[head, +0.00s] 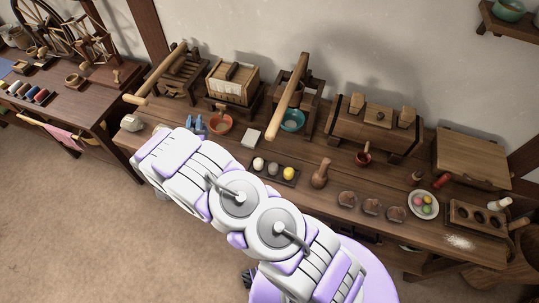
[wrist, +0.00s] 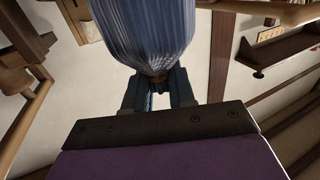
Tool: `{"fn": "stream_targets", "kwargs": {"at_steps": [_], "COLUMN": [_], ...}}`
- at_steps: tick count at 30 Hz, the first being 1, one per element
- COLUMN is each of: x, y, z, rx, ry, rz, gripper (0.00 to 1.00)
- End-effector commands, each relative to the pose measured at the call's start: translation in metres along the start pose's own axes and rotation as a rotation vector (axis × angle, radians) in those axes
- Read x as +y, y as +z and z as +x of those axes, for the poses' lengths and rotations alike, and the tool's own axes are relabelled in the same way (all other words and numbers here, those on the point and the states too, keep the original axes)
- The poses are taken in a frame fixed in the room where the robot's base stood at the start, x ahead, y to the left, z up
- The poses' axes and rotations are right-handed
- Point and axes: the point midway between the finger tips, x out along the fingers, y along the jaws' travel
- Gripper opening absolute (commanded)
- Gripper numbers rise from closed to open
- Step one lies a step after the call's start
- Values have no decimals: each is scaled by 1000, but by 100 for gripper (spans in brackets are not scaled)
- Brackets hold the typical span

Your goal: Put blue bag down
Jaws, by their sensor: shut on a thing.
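The blue bag (wrist: 150,35) fills the upper middle of the wrist view, with its pleated cloth gathered to a narrow neck. My gripper (wrist: 158,86) is shut on that neck, with one dark blue finger on each side. In the head view my white and purple arm reaches across to the left over the front of the long wooden table (head: 325,149). It hides the gripper's end for the most part. Small blue shapes show just past the arm, and I cannot tell whether they are fingers or bag. I cannot see the bag touching any surface.
Wooden presses stand along the back. A side table (head: 75,112) is at left.

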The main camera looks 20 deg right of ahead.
Motion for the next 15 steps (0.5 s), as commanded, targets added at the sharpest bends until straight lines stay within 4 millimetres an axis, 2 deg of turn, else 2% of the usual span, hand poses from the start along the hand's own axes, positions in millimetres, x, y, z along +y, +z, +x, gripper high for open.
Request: {"fn": "stream_targets", "kwargs": {"at_steps": [4, 7, 15], "x": [-1, -5, -6], "y": [1, 10, 54], "z": [0, -1, -1], "rx": [1, 2, 1], "ry": [2, 1, 1], "rz": [-2, -8, -10], "gripper": [0, 0, 0]}}
